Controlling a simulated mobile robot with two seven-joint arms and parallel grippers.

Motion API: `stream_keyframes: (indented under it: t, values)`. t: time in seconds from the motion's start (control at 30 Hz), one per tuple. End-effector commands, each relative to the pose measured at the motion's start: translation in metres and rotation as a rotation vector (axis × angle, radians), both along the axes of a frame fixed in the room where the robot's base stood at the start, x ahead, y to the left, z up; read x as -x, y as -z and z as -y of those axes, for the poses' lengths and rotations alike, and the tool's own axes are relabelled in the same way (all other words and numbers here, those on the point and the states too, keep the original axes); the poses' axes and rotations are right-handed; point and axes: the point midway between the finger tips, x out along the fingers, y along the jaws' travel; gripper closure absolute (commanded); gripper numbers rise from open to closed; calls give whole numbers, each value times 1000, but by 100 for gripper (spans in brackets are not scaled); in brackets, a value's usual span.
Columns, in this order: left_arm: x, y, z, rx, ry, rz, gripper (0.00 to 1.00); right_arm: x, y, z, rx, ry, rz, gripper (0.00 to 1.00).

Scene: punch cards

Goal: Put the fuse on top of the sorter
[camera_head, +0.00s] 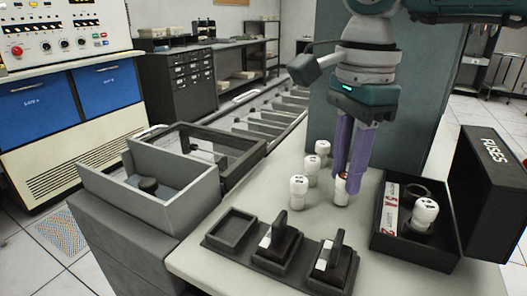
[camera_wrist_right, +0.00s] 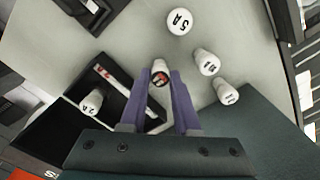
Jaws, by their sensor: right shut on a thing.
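My right gripper (camera_head: 348,188) points down over the pale worktop, its purple fingers shut on a white fuse (camera_head: 340,189). The held fuse, with a dark and red marked end, also shows between the fingers in the right wrist view (camera_wrist_right: 160,73). I cannot tell whether it touches the worktop. Three other white fuses stand nearby: the nearest (camera_head: 298,187), one behind it (camera_head: 312,170) and the farthest (camera_head: 322,148). What looks like the sorter is the long grey machine (camera_head: 262,118) with a row of slots and a glass-lidded end. My left gripper is out of view.
A black open box (camera_head: 402,250) right of the gripper holds a fuse (camera_head: 425,212) and a labelled strip; its lid (camera_head: 492,180) reads FUSES. A grey open bin (camera_head: 188,203) stands at left.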

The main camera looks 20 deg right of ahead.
Motion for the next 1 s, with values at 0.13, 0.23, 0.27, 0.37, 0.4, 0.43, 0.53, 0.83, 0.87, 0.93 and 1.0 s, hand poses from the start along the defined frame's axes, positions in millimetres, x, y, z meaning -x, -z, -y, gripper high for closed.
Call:
stream_keyframes:
  t: [0.13, 0.23, 0.27, 0.37, 0.4, 0.43, 0.53, 0.83, 0.87, 0.93, 1.0]
  values:
    - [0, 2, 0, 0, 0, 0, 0, 0, 3, 0, 0, 0, 0, 100]
    - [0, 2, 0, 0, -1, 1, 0, 0, 2, 0, 0, 0, 0, 64]
    - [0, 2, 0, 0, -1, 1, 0, 0, 2, 0, 0, 0, 0, 61]
    - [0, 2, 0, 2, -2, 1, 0, 0, 2, 0, 0, 0, 0, 50]
    - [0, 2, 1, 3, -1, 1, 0, 0, 2, 0, 0, 0, 0, 45]
    - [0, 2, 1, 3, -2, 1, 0, 0, 2, 0, 0, 0, 0, 42]
    - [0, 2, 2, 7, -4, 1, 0, 0, 2, 0, 0, 0, 0, 40]
    - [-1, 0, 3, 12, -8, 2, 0, -1, -8, 0, 0, -1, 2, 40]
    - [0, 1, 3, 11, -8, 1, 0, -1, -13, 0, 0, -1, 4, 40]
    - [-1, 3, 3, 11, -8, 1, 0, -1, -26, 0, -1, -2, 5, 40]
    - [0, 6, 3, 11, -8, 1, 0, -1, -42, 0, 0, -1, 6, 40]
